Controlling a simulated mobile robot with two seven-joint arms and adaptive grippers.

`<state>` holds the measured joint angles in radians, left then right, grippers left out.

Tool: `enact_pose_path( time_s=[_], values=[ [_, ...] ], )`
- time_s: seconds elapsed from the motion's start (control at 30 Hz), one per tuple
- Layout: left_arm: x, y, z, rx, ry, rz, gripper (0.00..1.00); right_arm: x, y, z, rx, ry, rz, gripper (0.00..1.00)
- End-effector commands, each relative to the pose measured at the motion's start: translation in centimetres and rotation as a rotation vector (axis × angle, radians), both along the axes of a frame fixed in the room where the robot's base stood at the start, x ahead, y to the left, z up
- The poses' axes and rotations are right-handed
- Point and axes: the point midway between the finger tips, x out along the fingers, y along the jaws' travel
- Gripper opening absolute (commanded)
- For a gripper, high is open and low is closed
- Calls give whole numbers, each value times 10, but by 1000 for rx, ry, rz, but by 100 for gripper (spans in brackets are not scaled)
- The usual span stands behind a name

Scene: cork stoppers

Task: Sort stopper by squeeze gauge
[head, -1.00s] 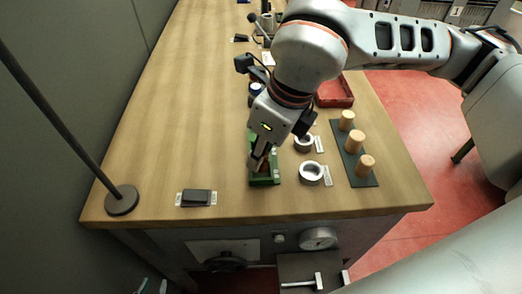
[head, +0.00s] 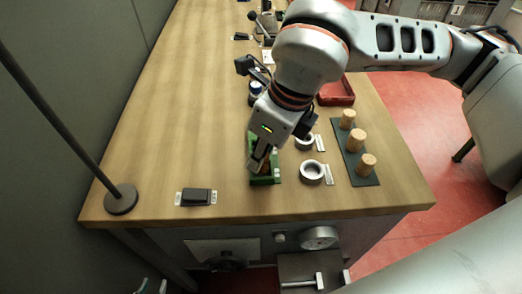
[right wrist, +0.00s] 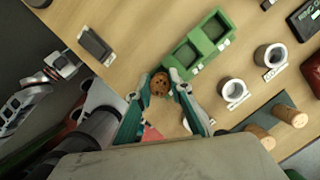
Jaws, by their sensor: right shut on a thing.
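My right gripper (head: 258,163), on the arm from the upper right, is over the green gauge block (head: 265,180). In the right wrist view it (right wrist: 160,88) is shut on a brown speckled cork stopper (right wrist: 160,83), between teal fingertips. There the green block (right wrist: 205,42), with two recesses and white labels, lies just beyond the stopper. I cannot tell whether they touch. Two grey ring cups (head: 312,172) (head: 304,142) with white labels stand right of the block.
A dark strip (head: 352,162) at the right holds three upright corks (head: 366,164). A black switch (head: 196,197) lies near the front edge. A stand base (head: 121,199) is at the left corner. A red tray (head: 338,91) is farther back. The table's left half is mostly clear.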

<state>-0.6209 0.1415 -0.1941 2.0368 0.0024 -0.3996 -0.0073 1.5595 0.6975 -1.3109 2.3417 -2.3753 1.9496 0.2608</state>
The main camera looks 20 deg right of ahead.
Motion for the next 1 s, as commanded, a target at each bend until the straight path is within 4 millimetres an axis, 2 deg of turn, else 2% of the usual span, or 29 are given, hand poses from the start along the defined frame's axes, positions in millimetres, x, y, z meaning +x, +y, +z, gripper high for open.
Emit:
enact_pose_path(
  time_s=[1.0],
  values=[
    [-5,-1,-6,-1,11,-1,26,0,0,-6,0,0,0,13]
  ],
)
